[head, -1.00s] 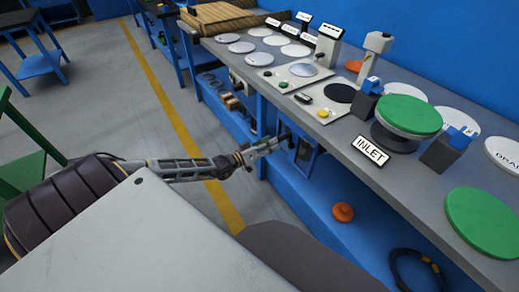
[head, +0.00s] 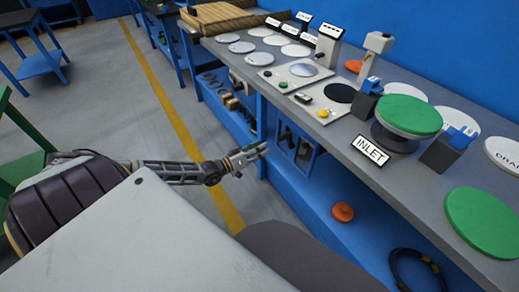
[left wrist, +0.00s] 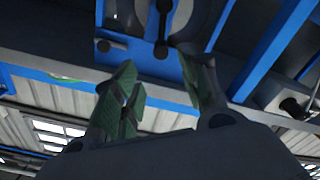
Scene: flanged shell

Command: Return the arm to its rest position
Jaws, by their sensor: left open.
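My left arm comes in from the left in the head view. My left gripper (head: 248,157) is at its end, in front of the blue bench's open front and below the worktop level. The gripper is open and I see nothing held in it. In the left wrist view its two green-padded fingers (left wrist: 160,95) stand apart, with nothing between them. My right gripper is not in view.
The grey worktop (head: 420,180) carries a green-topped round part (head: 408,114), a green disc (head: 483,221), an INLET sign (head: 370,151) and white discs. An orange knob-like part (head: 343,212) and a dark ring (head: 418,268) lie on the lower shelf. The floor (head: 110,90) left of the bench is open.

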